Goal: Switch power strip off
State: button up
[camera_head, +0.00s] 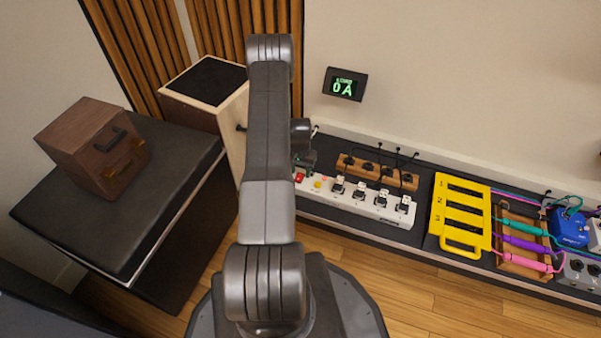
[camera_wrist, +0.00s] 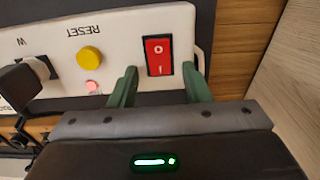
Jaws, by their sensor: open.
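The white power strip (camera_head: 345,203) lies on a dark shelf along the wall, with several black plugs in its sockets. In the wrist view its end panel (camera_wrist: 115,50) appears upside down. It carries a red rocker switch (camera_wrist: 158,55) marked O and I, a yellow RESET button (camera_wrist: 90,60) and a small lit pinkish-red lamp (camera_wrist: 93,87). My gripper (camera_wrist: 158,82) is open, with one green finger on each side of the red switch's lower end. I cannot tell whether the fingers touch the panel. In the head view my arm partly hides the gripper and the strip's left end.
A wooden socket block (camera_head: 376,172) stands behind the strip. A yellow numbered rack (camera_head: 461,213) and a wooden cable holder (camera_head: 520,242) are to the right. A speaker-like cabinet (camera_head: 205,80) stands left of my arm.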

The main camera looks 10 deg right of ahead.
jog(key=shift+f, duration=0.15)
grip_shut()
jog(key=shift+s+f, duration=0.1)
jog(key=shift+s, duration=0.05)
jog(key=shift+a+t+h+b, duration=0.1)
jog(key=shift+t+h+b, duration=0.3)
jog(key=shift+t, duration=0.2)
grip_release()
jog(key=shift+r, duration=0.25)
